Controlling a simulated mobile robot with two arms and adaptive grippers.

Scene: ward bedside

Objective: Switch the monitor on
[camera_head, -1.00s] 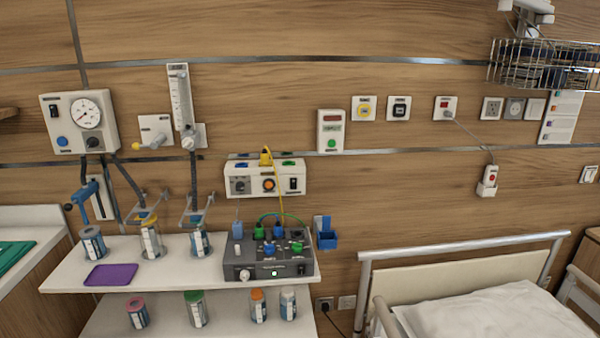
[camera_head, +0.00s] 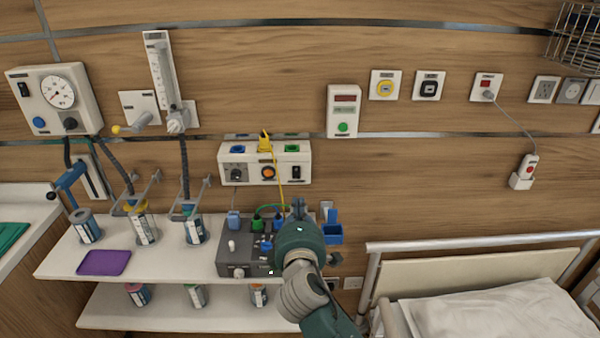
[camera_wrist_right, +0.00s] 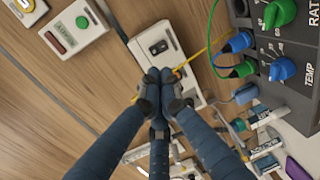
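No thing in view is clearly labelled as the monitor. A dark grey control unit (camera_head: 238,258) with knobs and plugged leads stands on the upper shelf; my right arm hides its right side. In the wrist view the control unit (camera_wrist_right: 292,45) shows green and blue knobs. Above it on the wall is a white box (camera_head: 229,150) with an orange knob and a black rocker switch (camera_head: 296,172). My right gripper (camera_head: 298,206) is in front of the control unit's right part. In the wrist view its fingertips (camera_wrist_right: 160,76) are together and empty, over the white box in the picture. My left gripper is out of view.
A blue holder (camera_head: 333,236) is on the wall just right of my gripper. Jars and a purple tray (camera_head: 104,262) occupy the upper shelf's left. A yellow cable (camera_head: 280,190) hangs from the white box. The bed (camera_head: 470,245) stands at the right.

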